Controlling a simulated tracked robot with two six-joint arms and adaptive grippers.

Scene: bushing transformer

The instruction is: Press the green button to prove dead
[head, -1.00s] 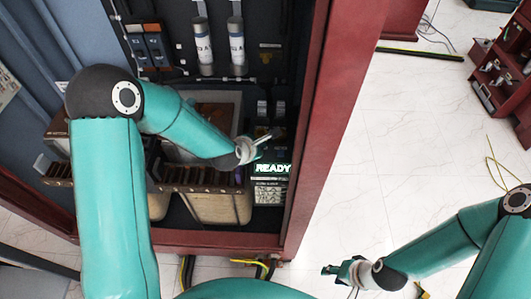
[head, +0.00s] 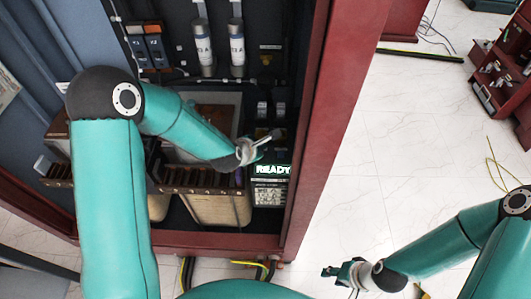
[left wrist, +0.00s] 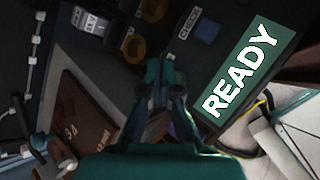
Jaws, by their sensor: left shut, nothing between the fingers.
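A lit display reading READY (head: 272,170) is on a dark unit low at the right inside the open cabinet. In the left wrist view the display (left wrist: 238,70) is large and right of my fingers. My left gripper (head: 271,136) is shut and empty, just above the display in the head view. I cannot make out a green button. My right gripper (head: 330,271) is outside the cabinet over the floor, too small to read.
The red cabinet post (head: 325,130) stands close to the right of the display. Two white cylinders (head: 237,50) hang above. A brown ribbed strip (head: 200,181) lies left of the display. Brownish round knobs (left wrist: 133,45) sit near the fingertips. The tiled floor at right is mostly clear.

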